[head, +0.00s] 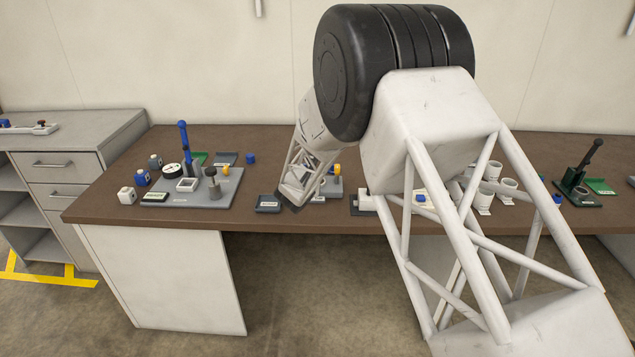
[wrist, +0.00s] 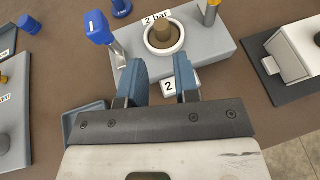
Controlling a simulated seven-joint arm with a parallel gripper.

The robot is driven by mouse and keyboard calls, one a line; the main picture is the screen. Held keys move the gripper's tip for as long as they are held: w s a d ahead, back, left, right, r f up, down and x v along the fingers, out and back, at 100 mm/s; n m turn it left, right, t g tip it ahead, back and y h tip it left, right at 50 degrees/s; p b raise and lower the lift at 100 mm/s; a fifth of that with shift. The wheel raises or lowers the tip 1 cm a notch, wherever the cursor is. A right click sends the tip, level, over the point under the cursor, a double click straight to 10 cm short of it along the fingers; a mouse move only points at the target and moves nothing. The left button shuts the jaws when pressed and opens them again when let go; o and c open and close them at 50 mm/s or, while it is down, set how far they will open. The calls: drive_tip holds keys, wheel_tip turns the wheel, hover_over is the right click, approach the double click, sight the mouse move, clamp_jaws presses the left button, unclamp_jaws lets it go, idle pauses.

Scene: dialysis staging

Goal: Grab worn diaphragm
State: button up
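In the wrist view, a brown round piece (wrist: 162,34) sits inside a white ring (wrist: 150,46) on a grey block (wrist: 215,45) labelled "2 bar". It may be the worn diaphragm, but I cannot tell for sure. My gripper (wrist: 160,72) is open, its two blue fingers apart with nothing held between them. The fingertips show just below the ring in the picture, near a white tile (wrist: 180,84) marked "2". In the head view my gripper (head: 293,198) is low over the table's front part, and my arm hides most of this block.
A blue-headed lever (wrist: 102,28) stands left of the ring and a yellow-topped post (wrist: 212,12) right of it. A small dark tray (head: 268,204) lies left of my gripper.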

drive_tip(key=shift+w, duration=0.1)
drive_tip(key=shift+x, duration=1.2)
drive_tip(key=shift+d, duration=0.1)
drive_tip(key=shift+x, duration=2.55)
drive_tip(key=shift+c, duration=0.3)
clamp_jaws()
